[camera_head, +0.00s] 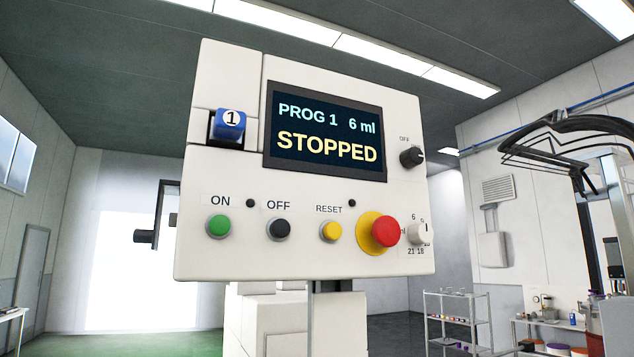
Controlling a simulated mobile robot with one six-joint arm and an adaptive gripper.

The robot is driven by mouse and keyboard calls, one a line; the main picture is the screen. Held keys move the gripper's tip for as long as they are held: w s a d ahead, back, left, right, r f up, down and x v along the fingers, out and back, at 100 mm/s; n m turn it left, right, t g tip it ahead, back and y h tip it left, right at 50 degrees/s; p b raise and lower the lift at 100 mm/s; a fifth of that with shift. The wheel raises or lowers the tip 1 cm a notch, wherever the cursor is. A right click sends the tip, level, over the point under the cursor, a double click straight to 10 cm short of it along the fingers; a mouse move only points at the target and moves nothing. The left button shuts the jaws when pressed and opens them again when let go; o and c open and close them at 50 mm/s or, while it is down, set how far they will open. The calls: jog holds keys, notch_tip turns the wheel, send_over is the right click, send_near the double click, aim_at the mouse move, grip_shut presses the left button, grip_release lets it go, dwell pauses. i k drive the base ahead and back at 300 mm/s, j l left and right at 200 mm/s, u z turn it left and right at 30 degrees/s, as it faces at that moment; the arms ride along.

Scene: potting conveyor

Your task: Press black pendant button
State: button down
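The pendant is a cream-white control panel (300,262) that fills the middle of the head view. The black button (279,229) is round, sits in a light ring under the word OFF, and nothing covers it. The green button (218,226) is to its left under ON. The yellow button (331,231) is to its right under RESET. A red mushroom button (385,231) on a yellow disc is further right. The screen (325,132) reads PROG 1, 6 ml, STOPPED. I cannot make out my gripper in this view.
A blue block marked 1 (230,124) sits at the panel's upper left. A black knob (412,157) and a light dial (417,233) are at the right. A dark curved frame (575,135) hangs at far right. A metal shelf (458,318) stands behind. The panel's front looks clear.

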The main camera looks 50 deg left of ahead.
aim_at(280, 228)
jog(key=k+u, duration=0.1)
jog(key=u, duration=1.95)
